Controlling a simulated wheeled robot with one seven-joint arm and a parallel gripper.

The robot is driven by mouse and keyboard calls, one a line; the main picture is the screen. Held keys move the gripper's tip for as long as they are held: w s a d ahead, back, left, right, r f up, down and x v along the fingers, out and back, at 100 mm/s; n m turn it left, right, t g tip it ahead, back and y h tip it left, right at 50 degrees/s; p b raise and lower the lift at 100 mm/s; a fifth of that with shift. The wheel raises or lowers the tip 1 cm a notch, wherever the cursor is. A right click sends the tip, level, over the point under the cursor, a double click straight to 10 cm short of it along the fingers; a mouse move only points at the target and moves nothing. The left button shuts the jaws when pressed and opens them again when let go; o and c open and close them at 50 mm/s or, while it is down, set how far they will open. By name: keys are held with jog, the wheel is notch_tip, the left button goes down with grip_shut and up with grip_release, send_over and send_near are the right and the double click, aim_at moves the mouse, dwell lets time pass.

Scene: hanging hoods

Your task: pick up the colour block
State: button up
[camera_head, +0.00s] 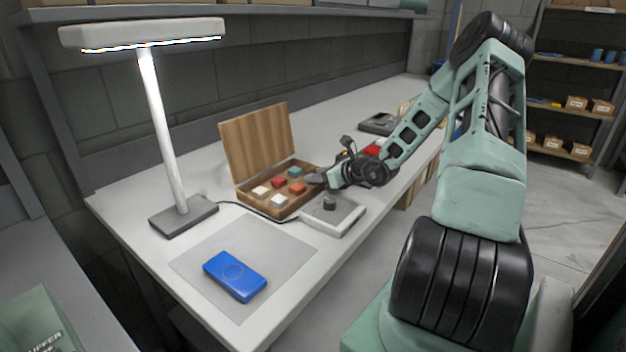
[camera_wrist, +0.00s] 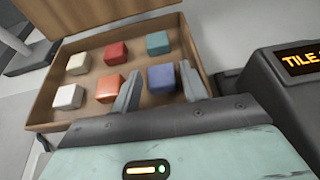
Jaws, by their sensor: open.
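An open wooden box (camera_head: 243,199) on the table holds several colour blocks in two rows; it also shows in the wrist view (camera_wrist: 44,109). In the wrist view, the far row has a white block (camera_wrist: 78,63), a red block (camera_wrist: 116,53) and a teal block (camera_wrist: 157,43). The near row has another white block (camera_wrist: 68,96), an orange block (camera_wrist: 109,88) and a blue-purple block (camera_wrist: 161,77). My gripper (camera_wrist: 160,80) is open, its two grey fingers either side of the blue-purple block. I cannot tell whether they touch it. In the head view, my gripper (camera_head: 314,179) hides that block.
A pale device with a dark knob (camera_head: 346,214) stands just in front of the box. A dark unit with an orange display (camera_wrist: 290,70) is close at right in the wrist view. A lamp (camera_head: 165,130) stands left; a blue case (camera_head: 235,276) lies on a grey mat (camera_head: 200,262).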

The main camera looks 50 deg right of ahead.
jog(key=shift+x, duration=1.25)
jog(key=c, duration=0.8)
jog(key=shift+o, duration=0.3)
jog(key=shift+r, duration=0.1)
